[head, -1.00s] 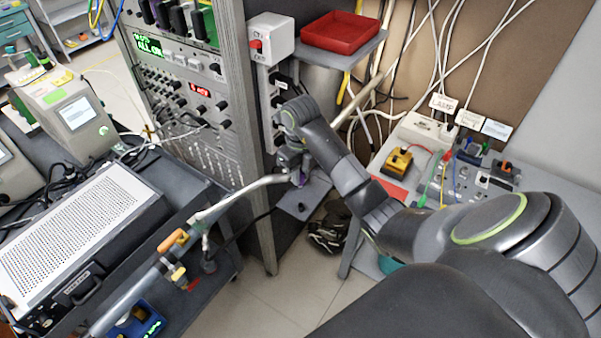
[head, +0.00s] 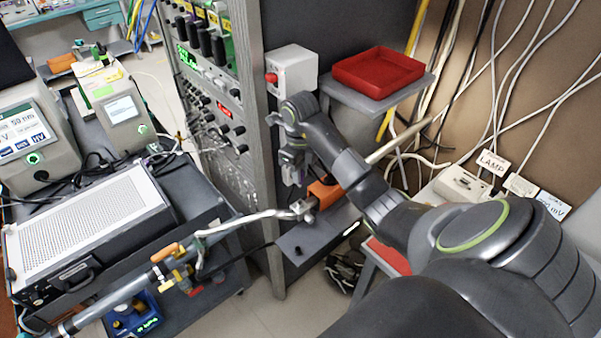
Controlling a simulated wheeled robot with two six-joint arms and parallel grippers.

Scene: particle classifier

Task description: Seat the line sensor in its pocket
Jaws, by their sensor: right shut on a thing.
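My right gripper (head: 293,176) points down in front of the rack's side, above and left of an orange block (head: 324,193) on the pipe line. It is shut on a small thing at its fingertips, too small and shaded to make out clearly. I cannot tell whether this is the line sensor. The orange block sits between the bent silver pipe (head: 250,217) on the left and a pale pipe (head: 392,142) on the right, partly behind my right arm. No pocket can be made out. My left gripper is out of view.
A grey shelf (head: 318,238) with a small black knob (head: 298,250) lies below the pipe line. A white switch box (head: 291,72) and a red tray (head: 378,72) are above. The instrument rack (head: 250,150) stands close on the left.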

